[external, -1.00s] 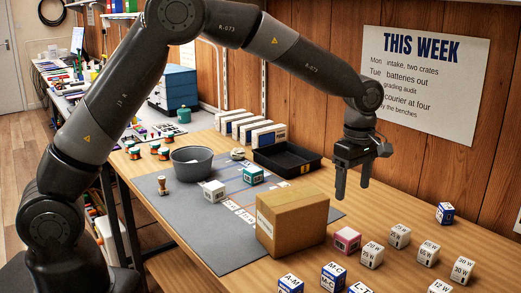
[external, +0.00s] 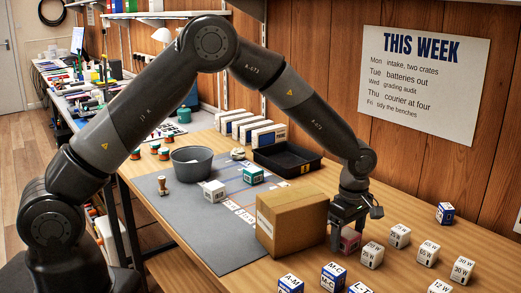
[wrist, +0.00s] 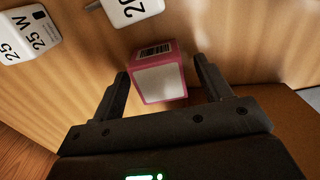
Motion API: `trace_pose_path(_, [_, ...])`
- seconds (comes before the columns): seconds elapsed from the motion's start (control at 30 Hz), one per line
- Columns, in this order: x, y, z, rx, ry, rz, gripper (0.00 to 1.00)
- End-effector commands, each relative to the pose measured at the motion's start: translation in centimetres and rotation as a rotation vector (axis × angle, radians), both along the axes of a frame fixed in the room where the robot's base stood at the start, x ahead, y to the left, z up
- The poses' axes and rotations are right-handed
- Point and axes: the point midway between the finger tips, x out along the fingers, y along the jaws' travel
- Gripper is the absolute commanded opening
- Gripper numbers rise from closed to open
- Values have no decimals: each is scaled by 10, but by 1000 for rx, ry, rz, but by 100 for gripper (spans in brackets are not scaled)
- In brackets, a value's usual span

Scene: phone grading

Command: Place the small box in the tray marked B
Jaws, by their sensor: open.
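A small pink box (external: 351,238) with white label faces stands on the wooden table, just right of the brown carton. In the wrist view the pink box (wrist: 158,78) sits between the two fingers, with a gap on each side. My gripper (external: 343,240) is open and lowered over it, partly hiding it in the external view. The wrist view shows my gripper (wrist: 161,70) empty, the fingers on either side of the box. A black tray (external: 262,161) with a small yellow label lies farther back; its letter is too small to read.
The brown carton (external: 290,222) stands close left of my gripper. White wattage cubes (external: 372,255) stand on the right, blue-and-white ones (external: 333,277) in front.

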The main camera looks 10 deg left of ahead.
Motion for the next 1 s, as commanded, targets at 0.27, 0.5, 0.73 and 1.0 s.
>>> trace_pose_path(0.27, [0,0,-9,-1,-1,-1,71])
trace_pose_path(0.5, [0,0,-8,-1,-1,-1,52])
trace_pose_path(0.73, [0,0,-8,-1,-1,-1,33])
trace_pose_path(1.0, [0,0,-8,-1,-1,-1,18])
